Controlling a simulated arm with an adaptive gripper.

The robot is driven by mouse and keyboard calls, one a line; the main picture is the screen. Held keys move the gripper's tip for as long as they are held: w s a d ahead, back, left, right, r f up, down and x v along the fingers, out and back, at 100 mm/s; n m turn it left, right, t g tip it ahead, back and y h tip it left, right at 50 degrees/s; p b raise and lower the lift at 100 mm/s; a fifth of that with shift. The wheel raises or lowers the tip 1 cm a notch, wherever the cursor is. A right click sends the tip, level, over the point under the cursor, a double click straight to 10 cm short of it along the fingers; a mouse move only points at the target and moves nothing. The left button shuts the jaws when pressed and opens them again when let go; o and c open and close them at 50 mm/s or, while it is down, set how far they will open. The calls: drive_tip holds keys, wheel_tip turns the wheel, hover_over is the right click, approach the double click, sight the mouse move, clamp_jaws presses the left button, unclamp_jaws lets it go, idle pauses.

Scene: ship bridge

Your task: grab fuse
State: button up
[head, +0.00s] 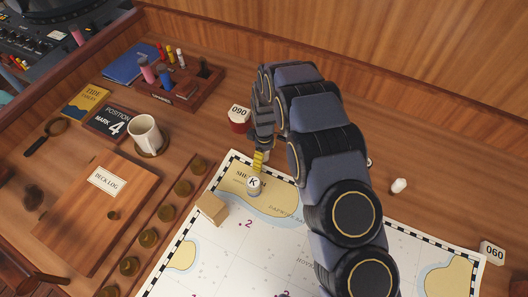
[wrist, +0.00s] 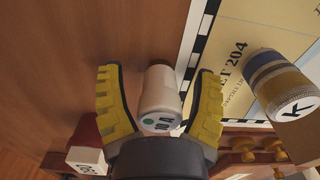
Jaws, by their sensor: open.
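The fuse (wrist: 158,98) is a white cylinder marked "10 A" with a green dot. In the wrist view it stands between the two yellow fingers of my gripper (wrist: 157,75). The fingers are open, with a visible gap on each side of the fuse. In the head view my gripper (head: 259,160) points down at the table by the chart's upper left edge. The fuse is not clearly visible there, with the gripper and arm in the way.
A striped piece marked K (wrist: 283,85) stands on the chart (head: 225,236) close to my gripper. A red piece labelled 090 (head: 239,118) is just behind. A tan block (head: 211,208), a mug (head: 145,134) and a pen rack (head: 180,84) are to the left.

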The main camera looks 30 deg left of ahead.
clamp_jaws()
idle(0.3)
